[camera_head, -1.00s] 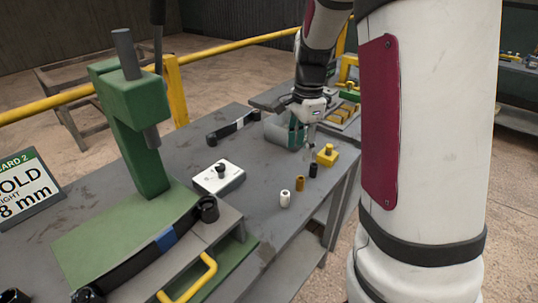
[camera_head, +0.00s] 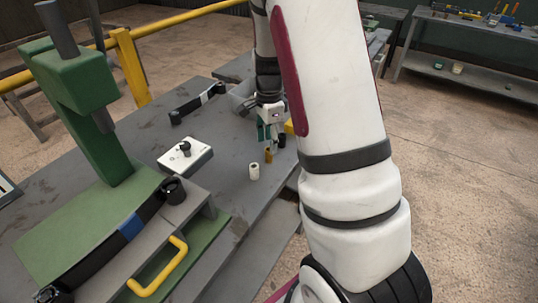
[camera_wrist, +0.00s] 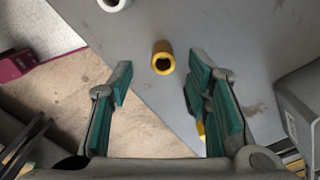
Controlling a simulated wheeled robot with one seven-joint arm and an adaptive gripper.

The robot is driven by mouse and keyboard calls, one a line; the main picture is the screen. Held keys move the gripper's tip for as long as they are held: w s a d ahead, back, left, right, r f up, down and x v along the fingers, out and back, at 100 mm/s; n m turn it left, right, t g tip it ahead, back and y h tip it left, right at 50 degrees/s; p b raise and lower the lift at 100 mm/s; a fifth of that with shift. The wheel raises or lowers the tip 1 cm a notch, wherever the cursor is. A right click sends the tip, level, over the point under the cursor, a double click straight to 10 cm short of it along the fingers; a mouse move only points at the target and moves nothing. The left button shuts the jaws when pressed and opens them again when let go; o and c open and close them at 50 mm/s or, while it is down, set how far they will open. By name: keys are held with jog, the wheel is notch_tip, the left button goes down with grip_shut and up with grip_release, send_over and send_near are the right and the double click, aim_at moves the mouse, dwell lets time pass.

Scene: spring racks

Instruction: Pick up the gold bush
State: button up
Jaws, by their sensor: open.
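The gold bush (camera_wrist: 163,62) is a small hollow cylinder standing upright on the grey table. In the wrist view it lies ahead of my open gripper (camera_wrist: 158,82), close to the line between the fingertips and nearer the right one. Nothing is between the fingers.
A white bush (camera_head: 254,172) stands nearby at the front left. A black bush (camera_head: 281,141) and a yellow block (camera_head: 289,126) are close on the right. A white box with a knob (camera_head: 186,157) and a green press (camera_head: 85,110) stand to the left. The table edge is near.

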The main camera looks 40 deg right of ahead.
aim_at(269, 155)
notch_tip(269, 155, down, 4)
jog(key=shift+w+d+f, duration=0.1)
jog(key=shift+w+f, duration=0.05)
jog(key=shift+f, duration=0.05)
jog(key=c, duration=1.1)
jog(key=shift+o, duration=0.2)
jog(key=shift+r, duration=0.1)
